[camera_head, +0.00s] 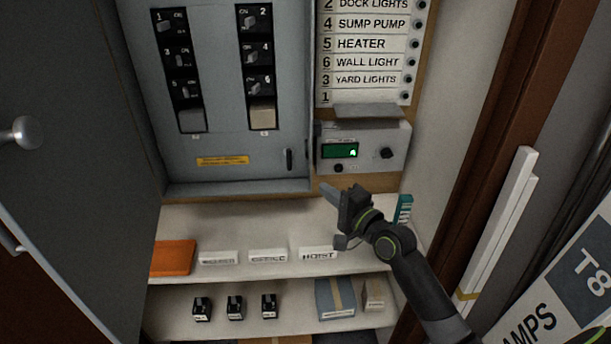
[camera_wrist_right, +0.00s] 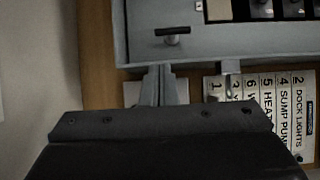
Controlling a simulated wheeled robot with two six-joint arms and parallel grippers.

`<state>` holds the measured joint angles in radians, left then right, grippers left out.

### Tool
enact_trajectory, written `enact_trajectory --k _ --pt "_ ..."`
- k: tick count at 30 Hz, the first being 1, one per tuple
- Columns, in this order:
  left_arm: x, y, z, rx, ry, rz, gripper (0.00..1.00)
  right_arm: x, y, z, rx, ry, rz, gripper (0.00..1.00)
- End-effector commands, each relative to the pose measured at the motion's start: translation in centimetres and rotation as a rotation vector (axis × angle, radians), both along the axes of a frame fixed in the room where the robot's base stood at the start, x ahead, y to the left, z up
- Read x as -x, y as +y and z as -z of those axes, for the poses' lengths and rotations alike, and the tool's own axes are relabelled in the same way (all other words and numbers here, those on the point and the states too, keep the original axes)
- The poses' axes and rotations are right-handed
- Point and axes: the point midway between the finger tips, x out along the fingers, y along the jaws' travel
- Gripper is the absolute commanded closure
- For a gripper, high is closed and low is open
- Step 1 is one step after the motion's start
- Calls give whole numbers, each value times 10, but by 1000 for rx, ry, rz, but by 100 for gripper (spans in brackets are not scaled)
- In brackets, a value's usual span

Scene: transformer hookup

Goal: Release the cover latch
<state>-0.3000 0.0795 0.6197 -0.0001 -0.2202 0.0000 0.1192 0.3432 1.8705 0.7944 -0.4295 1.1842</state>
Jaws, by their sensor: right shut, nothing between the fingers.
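The cover latch (camera_head: 289,160) is a small dark upright handle at the lower right of the grey breaker panel (camera_head: 222,140). It also shows in the right wrist view (camera_wrist_right: 173,36), lying across the picture on the grey panel edge. My right gripper (camera_head: 328,190) is shut and empty, below and to the right of the latch and apart from it. Its closed fingertips (camera_wrist_right: 160,80) point toward the panel in the wrist view. My left gripper is not in view.
A grey box with a green display (camera_head: 340,151) is mounted right of the latch, under a label board (camera_head: 365,62). An open dark door (camera_head: 75,130) stands at left.

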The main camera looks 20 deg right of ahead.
Motion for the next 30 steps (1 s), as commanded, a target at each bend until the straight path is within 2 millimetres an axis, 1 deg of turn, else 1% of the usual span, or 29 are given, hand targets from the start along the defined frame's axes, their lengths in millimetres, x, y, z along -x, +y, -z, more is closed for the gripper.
enact_trajectory --k 4,12,18,24,30 --pt "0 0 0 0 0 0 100 -14 5 -1 -3 -1 0 100" --pt "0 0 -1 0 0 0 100 -60 19 0 -1 -1 0 100" --pt "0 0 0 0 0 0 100 -84 27 0 -1 1 0 100" --pt "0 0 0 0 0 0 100 -93 30 0 1 0 0 100" --pt "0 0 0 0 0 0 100 -94 30 0 1 0 0 100"
